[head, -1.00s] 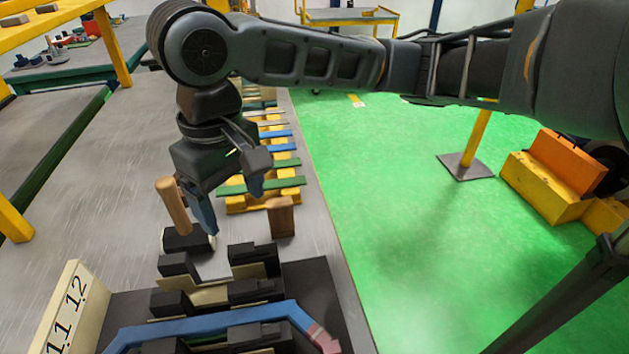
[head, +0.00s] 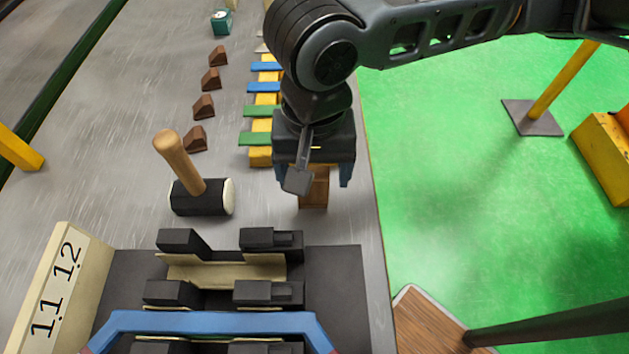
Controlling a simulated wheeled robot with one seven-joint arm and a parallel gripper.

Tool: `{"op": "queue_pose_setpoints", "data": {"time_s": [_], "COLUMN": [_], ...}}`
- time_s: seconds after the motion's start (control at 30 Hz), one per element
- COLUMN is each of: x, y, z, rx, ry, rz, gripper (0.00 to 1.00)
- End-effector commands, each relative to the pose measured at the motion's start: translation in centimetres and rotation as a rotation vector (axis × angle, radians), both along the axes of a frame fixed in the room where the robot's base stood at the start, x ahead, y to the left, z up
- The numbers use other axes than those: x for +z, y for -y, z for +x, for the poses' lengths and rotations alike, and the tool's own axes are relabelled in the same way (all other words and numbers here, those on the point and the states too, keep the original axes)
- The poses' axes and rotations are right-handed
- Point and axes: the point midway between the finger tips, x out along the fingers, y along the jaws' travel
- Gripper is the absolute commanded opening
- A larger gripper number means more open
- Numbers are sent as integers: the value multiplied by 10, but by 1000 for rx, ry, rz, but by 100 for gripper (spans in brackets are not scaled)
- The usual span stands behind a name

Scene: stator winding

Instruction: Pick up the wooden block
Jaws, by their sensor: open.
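The brown wooden block (head: 314,194) stands upright on the grey table near its right edge. My gripper (head: 312,182) is over it, pointing down, with its blue-tipped fingers spread to the left and right of the block. The gripper body hides the block's upper part, and I cannot tell whether either finger touches it. The gripper is open.
A mallet (head: 202,197) with a wooden handle stands left of the block. The black fixture (head: 330,275) with a blue bar (head: 210,321) is in front. Several brown wedges (head: 204,106) and a yellow rack (head: 260,157) with coloured strips lie behind.

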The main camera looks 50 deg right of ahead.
Motion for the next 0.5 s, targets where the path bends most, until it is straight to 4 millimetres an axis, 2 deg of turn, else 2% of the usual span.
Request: {"op": "queue_pose_setpoints", "data": {"time_s": [0.1, 0.2, 0.47, 0.5], "x": [-17, -25, -28, -27], "y": [0, 0, -1, -1], "z": [0, 0, 0, 0], "rx": [-1, 0, 1, 1], "ry": [-1, -1, 1, 0], "rz": [-1, -1, 0, 0], "gripper": [81, 81, 81, 78]}}
